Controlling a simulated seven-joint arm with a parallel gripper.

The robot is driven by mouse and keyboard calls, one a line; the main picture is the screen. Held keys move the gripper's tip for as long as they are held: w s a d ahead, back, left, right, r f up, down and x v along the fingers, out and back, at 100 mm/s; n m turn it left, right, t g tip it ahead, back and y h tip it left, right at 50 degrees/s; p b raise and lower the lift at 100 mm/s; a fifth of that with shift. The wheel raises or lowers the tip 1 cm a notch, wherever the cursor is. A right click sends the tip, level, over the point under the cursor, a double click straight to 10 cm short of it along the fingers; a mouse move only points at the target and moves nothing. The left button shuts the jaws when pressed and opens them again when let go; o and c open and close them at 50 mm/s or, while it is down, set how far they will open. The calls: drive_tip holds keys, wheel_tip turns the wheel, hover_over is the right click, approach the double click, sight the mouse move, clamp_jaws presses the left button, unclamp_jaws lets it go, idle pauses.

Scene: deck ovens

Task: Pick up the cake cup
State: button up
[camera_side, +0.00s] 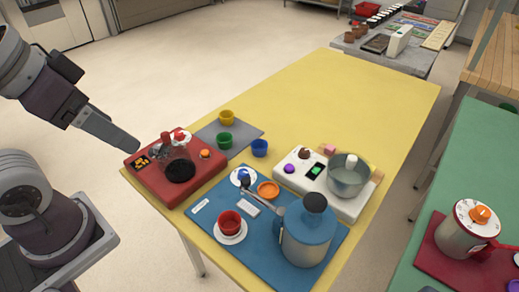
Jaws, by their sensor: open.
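Several small cups could be the cake cup, and I cannot tell which one it is. A yellow cup (227,117) and a green cup (225,140) are on a grey mat, with a blue cup (260,148) near its right corner. A red cup (230,222) stands on a white saucer (231,240) on a blue mat. An orange round dish (268,189) is also on the blue mat. My gripper (134,147) is open and empty at the left, above the table's left corner and apart from all the cups. Its fingers are seen edge-on.
A red machine (150,180) lies nearest my gripper. A blue pot or jug (308,238) stands on the blue mat (215,187), and a white unit (340,203) carries a metal bowl (348,180). The far part of the yellow table (350,95) is clear.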

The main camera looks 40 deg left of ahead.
drive_tip(key=m+g+h, duration=0.6)
drive_tip(key=m+h, duration=0.3)
drive_tip(key=m, duration=0.5)
hover_over(259, 145)
drive_tip(key=s+a, duration=0.1)
drive_tip(key=s, duration=0.5)
wheel_tip(259, 145, down, 18)
drive_tip(key=w+a+f+t+h, duration=0.1)
drive_tip(key=f, duration=0.2)
drive_tip(key=w+a+f+m+t+h, duration=0.1)
drive_tip(key=a+f, duration=0.1)
drive_tip(key=f, duration=0.2)
drive_tip(key=w+a+f+h, duration=0.1)
drive_tip(key=f, duration=0.2)
drive_tip(key=shift+w+a+f+m+t+h, duration=0.2)
drive_tip(key=shift+w+f+m+t+h, duration=0.1)
drive_tip(key=shift+w+t, duration=0.1)
drive_tip(key=shift+d+f, duration=0.2)
drive_tip(key=shift+d, duration=0.05)
drive_tip(key=x, duration=0.3)
drive_tip(key=r+x, duration=0.1)
drive_tip(key=x, duration=0.1)
drive_tip(key=shift+s+d+f, duration=0.1)
drive_tip(key=shift+d, duration=0.55)
drive_tip(key=shift+d+f, duration=0.15)
drive_tip(key=shift+d, duration=0.15)
drive_tip(key=c, duration=1.4)
